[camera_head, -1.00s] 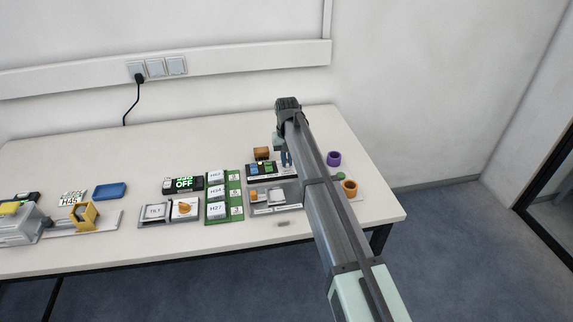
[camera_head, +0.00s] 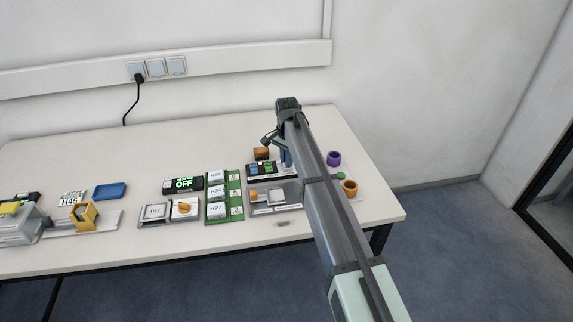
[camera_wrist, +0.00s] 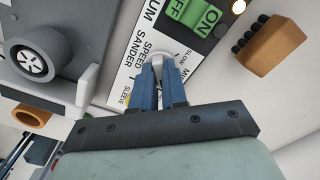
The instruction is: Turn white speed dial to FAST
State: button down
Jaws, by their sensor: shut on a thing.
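The white speed dial (camera_wrist: 157,62) shows in the wrist view at the tips of my gripper's blue fingers. It sits on a white panel (camera_wrist: 128,68) lettered "SPEED SANDER", with "SLOW" readable beside the dial. My gripper (camera_wrist: 160,82) is shut on the dial, one finger on each side. I see no FAST mark; the fingers cover part of the panel. In the head view my gripper (camera_head: 286,158) is at the sander unit, mostly behind my arm, and the dial is hidden there.
A green ON/OFF switch (camera_wrist: 196,16) is close to the dial, with an orange-brown block (camera_wrist: 272,46) to its right. A grey wheel (camera_wrist: 32,60) is on the left. In the head view, purple (camera_head: 334,158) and orange (camera_head: 349,187) rings lie right of my arm.

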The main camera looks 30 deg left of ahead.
jog(key=shift+m, duration=0.5)
jog(key=c, duration=1.3)
grip_release()
jog(key=shift+r, duration=0.1)
jog(key=shift+r, duration=3.45)
